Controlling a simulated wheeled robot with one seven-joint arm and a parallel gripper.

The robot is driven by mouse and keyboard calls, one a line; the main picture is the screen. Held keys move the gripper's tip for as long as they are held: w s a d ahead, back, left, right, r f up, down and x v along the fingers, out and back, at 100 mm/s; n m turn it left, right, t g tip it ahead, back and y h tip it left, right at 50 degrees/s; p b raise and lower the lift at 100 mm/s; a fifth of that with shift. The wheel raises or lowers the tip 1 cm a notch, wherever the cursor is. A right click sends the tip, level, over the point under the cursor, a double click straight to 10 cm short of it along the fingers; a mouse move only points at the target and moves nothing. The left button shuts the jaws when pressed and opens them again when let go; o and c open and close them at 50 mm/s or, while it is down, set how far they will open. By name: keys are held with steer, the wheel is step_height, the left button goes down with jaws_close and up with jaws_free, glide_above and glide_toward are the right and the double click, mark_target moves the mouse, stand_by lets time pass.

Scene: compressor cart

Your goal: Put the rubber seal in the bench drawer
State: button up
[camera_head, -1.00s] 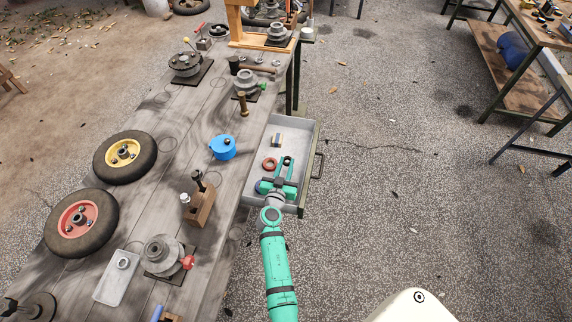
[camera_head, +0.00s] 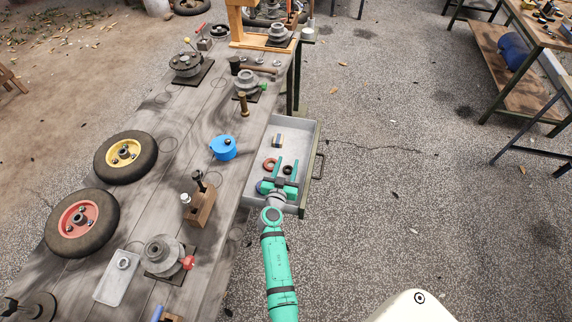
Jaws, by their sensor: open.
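The bench drawer (camera_head: 308,135) is pulled out from the right side of the bench, with its grey tray showing. A small black ring (camera_head: 288,169), which looks like the rubber seal, is in the drawer. My green gripper (camera_head: 287,162) reaches over the drawer's front part, with its fingers spread open on either side of the ring. I cannot tell whether a finger touches the ring. The ring appears to lie flat on the drawer floor.
The drawer also holds a reddish-brown ring (camera_head: 269,164), left of my gripper, and a small blue-and-tan block (camera_head: 277,140) farther back. A blue round container (camera_head: 223,148) and a wooden block with bolts (camera_head: 201,205) stand on the bench (camera_head: 150,220). Floor right of the drawer is clear.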

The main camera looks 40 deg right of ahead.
steer(key=v, duration=1.2)
steer(key=shift+a+r, duration=0.1)
steer(key=shift+r, duration=0.05)
